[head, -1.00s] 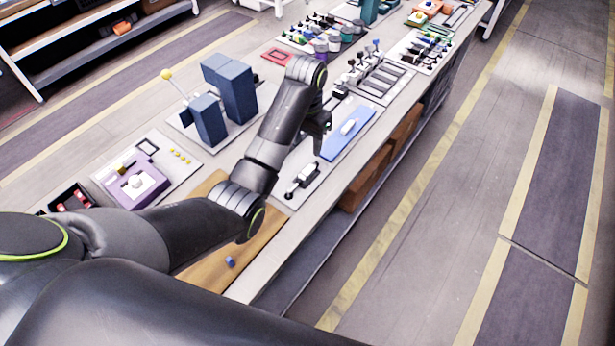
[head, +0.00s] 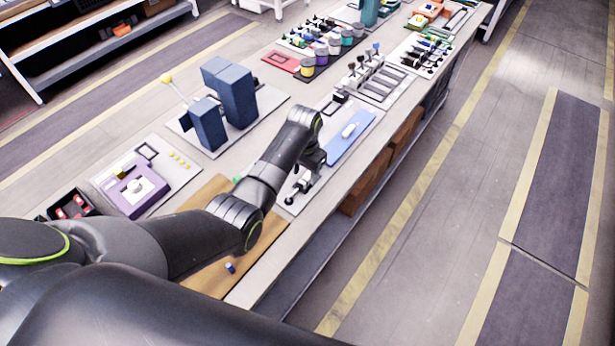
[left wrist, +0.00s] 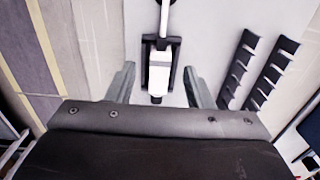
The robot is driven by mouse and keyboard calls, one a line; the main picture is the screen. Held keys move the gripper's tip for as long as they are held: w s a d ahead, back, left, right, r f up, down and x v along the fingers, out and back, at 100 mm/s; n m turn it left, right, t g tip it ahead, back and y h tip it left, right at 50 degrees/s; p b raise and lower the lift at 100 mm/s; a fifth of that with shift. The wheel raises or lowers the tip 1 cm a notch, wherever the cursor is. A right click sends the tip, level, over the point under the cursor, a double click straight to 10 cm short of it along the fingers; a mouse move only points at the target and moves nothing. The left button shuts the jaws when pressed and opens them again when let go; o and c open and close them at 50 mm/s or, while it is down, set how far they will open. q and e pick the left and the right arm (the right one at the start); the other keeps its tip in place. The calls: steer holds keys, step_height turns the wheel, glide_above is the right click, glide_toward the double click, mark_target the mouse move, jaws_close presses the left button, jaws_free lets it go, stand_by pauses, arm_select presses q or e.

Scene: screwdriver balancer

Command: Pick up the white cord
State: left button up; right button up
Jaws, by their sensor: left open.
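My left gripper (head: 311,172) is open above the near end of the bench, over a small black-and-white device (head: 297,189). In the left wrist view, a white body in a black bracket (left wrist: 158,72) lies between the open fingers (left wrist: 160,70), apart from both. A thin black-and-white piece (left wrist: 163,18) runs from it to the top edge. I cannot tell whether any of this is the white cord. The gripper partly hides the device in the head view. My right gripper is not in view.
A blue mat (head: 338,145) with a white piece on it lies beyond the gripper. Blue-grey blocks (head: 238,98) stand to its left. Two dark notched racks (left wrist: 272,73) are right of the fingers. The floor aisle (head: 440,220) at right is clear.

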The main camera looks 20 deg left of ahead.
mark_target(305, 178)
arm_select(q)
steer(key=shift+f, duration=1)
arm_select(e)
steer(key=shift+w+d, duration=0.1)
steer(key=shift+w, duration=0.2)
